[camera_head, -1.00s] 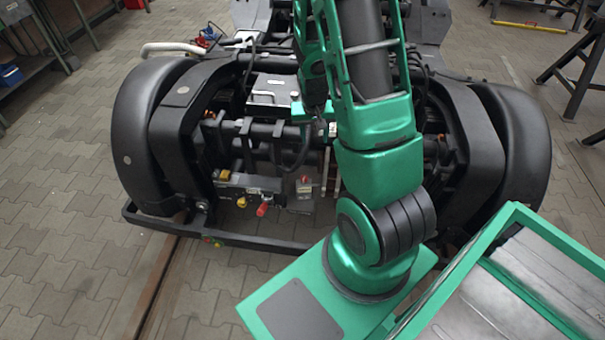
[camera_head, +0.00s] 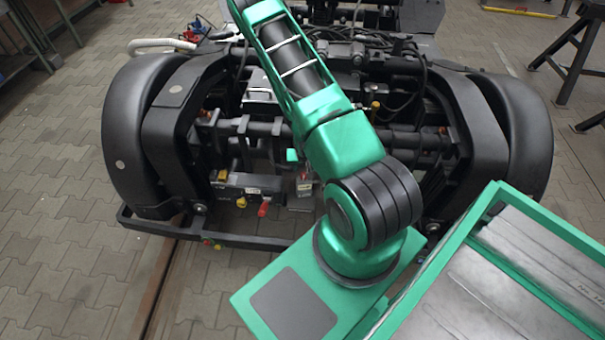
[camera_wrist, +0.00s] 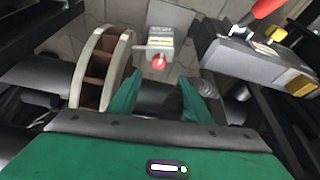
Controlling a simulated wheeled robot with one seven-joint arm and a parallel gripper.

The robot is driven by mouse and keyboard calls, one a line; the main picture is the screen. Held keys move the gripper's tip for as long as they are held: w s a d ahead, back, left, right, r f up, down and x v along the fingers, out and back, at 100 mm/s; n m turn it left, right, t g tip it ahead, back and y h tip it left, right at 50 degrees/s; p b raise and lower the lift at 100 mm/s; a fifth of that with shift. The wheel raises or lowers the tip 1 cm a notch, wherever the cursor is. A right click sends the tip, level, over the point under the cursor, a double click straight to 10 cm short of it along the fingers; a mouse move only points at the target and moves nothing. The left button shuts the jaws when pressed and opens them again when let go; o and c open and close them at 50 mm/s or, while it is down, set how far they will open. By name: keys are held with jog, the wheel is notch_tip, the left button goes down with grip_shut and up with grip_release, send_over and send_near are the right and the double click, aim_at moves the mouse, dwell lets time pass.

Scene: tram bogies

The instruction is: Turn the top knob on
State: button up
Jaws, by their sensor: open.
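Two control boxes sit low at the front of the black bogie. The wider grey box (camera_head: 250,183) carries a yellow knob (camera_head: 241,202) and a red knob (camera_head: 264,209) on its front, with another yellow knob (camera_head: 223,175) higher at its left end. It shows at the right of the wrist view (camera_wrist: 245,60). A smaller grey box (camera_wrist: 168,17) with a red knob (camera_wrist: 159,61) lies ahead between the fingers. I cannot tell which knob is the top one. My gripper (camera_wrist: 160,80) is open and empty, apart from the knobs. In the head view my arm mostly hides it.
Black bars and cables (camera_head: 400,105) crowd the bogie above the boxes. A curved beige part (camera_wrist: 98,65) stands close left of my gripper in the wrist view. A low black rail (camera_head: 205,237) runs before the boxes. Paved floor (camera_head: 60,230) is clear at left.

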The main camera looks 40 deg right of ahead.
aim_at(304, 175)
jog(key=x, duration=1)
jog(key=shift+d+f, duration=0.1)
jog(key=shift+f, duration=0.1)
